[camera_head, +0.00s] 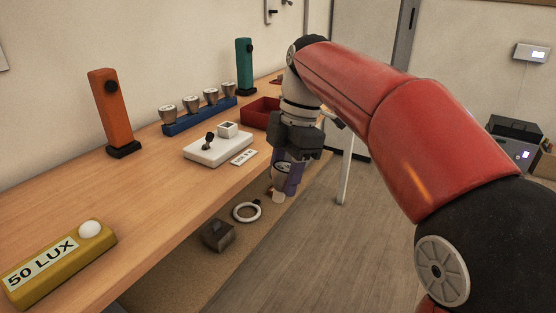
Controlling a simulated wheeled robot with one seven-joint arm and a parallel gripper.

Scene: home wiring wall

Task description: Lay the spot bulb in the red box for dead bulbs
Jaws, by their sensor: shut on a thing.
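My gripper (287,182) points down just off the bench's front edge, right of the white switch board. It is shut on the spot bulb (282,168), mostly hidden between the dark fingers; only a greyish part shows. The red box (258,116) stands on the bench behind and to the left of my gripper. My wrist hides its right side, and I cannot see all of its inside.
A white board (215,150) with a lever and square socket sits near the edge. A blue rack (200,121) holds several bulbs. An orange post (110,105), green post (244,65) and yellow lux meter (60,265) stand on the bench. A white ring (247,211) lies below.

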